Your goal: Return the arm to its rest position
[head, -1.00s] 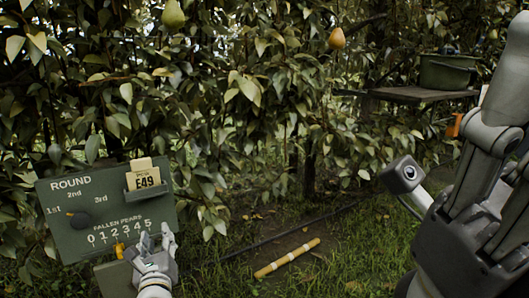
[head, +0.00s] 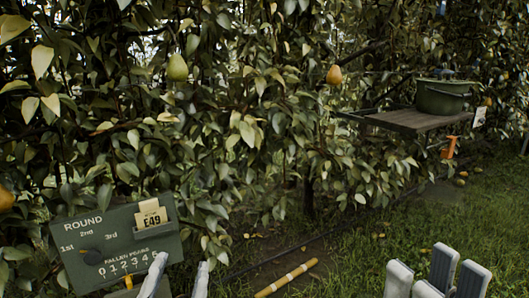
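My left gripper (head: 179,267) shows at the bottom edge, left of centre. Its two pale fingers point up and stand apart with nothing between them, in front of the lower right corner of the green score board (head: 150,239). My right gripper (head: 432,272) is at the bottom right. Its grey fingers point up, spread apart and empty, over grass. The rest of both arms is out of view.
A yellow banded stick (head: 287,278) lies on the ground between my grippers. A green pot (head: 441,97) stands on a wooden shelf (head: 415,121), with an orange tool (head: 449,147) hanging below. Pears (head: 177,67) hang in the foliage. Open grass lies at right.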

